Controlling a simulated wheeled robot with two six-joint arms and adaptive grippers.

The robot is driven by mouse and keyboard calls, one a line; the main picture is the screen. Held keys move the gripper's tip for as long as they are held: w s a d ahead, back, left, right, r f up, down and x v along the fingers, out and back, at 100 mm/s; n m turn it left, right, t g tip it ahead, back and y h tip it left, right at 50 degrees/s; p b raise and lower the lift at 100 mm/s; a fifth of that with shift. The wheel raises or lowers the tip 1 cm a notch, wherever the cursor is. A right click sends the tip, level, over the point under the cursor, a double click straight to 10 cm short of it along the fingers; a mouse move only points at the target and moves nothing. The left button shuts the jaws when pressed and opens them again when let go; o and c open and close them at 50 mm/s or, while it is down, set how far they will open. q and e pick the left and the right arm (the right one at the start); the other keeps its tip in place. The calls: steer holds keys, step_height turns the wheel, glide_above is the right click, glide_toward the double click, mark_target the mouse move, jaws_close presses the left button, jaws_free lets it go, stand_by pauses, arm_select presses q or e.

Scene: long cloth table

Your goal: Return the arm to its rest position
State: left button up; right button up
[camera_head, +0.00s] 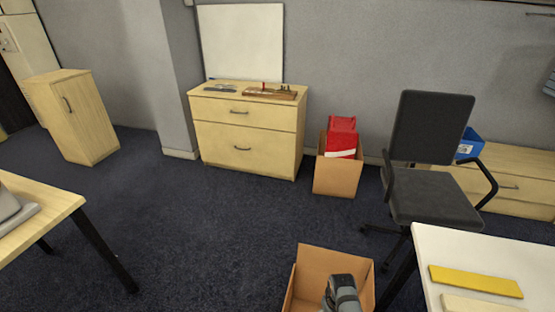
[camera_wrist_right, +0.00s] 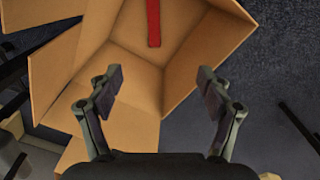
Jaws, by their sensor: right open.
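My right gripper (camera_wrist_right: 158,82) is open and nothing is between its fingers. In the wrist view it is over an open cardboard box (camera_wrist_right: 205,60), with a red strip-shaped thing (camera_wrist_right: 153,22) inside the box. In the head view, my right arm's end (camera_head: 342,293) shows at the bottom edge, in front of the same box (camera_head: 318,262); its fingertips cannot be made out there. My left arm and gripper are in neither view.
A white table (camera_head: 430,262) with a yellow slab (camera_head: 475,281) stands close at right. A wooden table (camera_head: 45,205) is at left. An office chair (camera_head: 432,150), another box (camera_head: 338,177) with red things and a drawer cabinet (camera_head: 250,135) stand behind. Carpet between is clear.

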steer(key=s+d+f+m+p, duration=0.1)
steer(key=s+d+f+p, duration=0.15)
steer(key=s+f, duration=0.9)
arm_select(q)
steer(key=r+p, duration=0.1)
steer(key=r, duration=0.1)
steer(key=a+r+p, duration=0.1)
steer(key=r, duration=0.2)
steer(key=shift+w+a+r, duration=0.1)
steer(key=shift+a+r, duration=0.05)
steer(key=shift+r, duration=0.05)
arm_select(e)
steer(key=s+d+f, duration=0.1)
steer(key=s+d, duration=0.1)
steer(key=s, duration=0.5)
steer(key=s+d+f+m, duration=0.1)
steer(key=s+d+f, duration=0.1)
steer(key=s, duration=0.5)
steer(key=s+d+f, duration=0.2)
steer(key=s+d, duration=0.1)
steer(key=s, duration=0.4)
steer(key=shift+s+d+f+m+t+h, duration=0.2)
steer(key=shift+d+f+m+t+h, duration=0.1)
steer(key=shift+d+t, duration=0.1)
